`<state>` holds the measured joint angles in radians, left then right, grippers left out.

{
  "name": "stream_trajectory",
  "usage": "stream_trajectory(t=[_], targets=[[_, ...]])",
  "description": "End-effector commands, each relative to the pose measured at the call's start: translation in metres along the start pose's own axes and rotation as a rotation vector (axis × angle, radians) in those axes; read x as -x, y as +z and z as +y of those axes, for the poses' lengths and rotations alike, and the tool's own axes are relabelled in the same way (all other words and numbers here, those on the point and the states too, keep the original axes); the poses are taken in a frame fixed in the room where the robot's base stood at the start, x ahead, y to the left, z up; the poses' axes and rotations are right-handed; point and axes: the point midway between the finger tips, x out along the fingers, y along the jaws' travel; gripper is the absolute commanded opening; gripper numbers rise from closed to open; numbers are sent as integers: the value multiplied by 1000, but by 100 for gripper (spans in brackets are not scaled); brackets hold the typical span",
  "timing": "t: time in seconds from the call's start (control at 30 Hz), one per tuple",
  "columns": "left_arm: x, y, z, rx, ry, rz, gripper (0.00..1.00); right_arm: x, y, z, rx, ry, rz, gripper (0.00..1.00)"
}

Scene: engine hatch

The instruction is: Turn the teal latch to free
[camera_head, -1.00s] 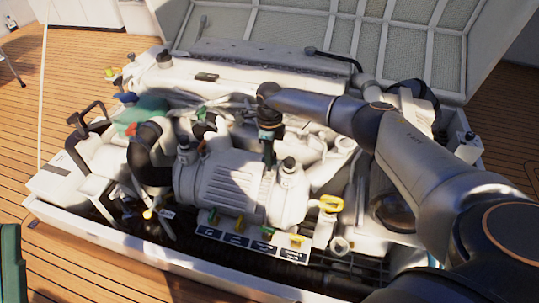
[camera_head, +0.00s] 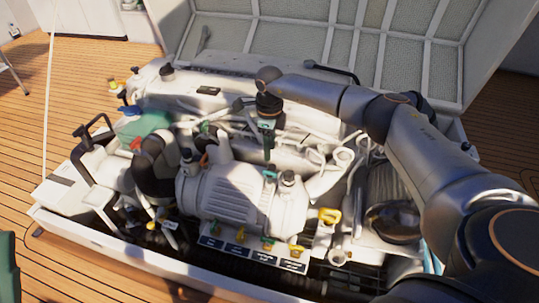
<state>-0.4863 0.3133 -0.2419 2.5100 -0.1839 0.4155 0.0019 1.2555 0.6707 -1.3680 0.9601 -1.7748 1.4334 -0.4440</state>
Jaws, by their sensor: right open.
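A small teal latch (camera_head: 270,173) shows on top of the ribbed white engine housing (camera_head: 225,193), near its right end. My right gripper (camera_head: 268,157) points down just above it, open, with nothing seen between its fingers. A small gap seems to part the fingertips from the latch. Another small teal-green handle (camera_head: 267,243) is in the row of coloured handles below, above the dark label plates. My left gripper is not in view.
Yellow handles (camera_head: 329,216) stand near the front right of the engine. A green tank (camera_head: 143,124) and black hose (camera_head: 158,165) lie to the left. The raised hatch lid (camera_head: 395,62) is behind. Wooden deck surrounds the bay.

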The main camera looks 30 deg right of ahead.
Motion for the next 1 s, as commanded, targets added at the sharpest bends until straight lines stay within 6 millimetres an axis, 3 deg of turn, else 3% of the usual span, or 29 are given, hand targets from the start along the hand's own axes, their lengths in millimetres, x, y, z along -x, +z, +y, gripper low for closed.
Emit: stream_trajectory(t=[0.03,0.23,0.83,0.93,1.0], targets=[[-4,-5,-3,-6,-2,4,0,13,1,0,0,-2,-3,45],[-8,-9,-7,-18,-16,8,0,30,0,0,-1,-1,-1,45],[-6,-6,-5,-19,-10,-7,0,31,1,1,1,2,-2,45],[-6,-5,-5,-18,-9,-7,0,23,8,15,15,32,-20,45],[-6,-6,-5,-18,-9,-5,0,12,19,39,37,86,-54,45]])
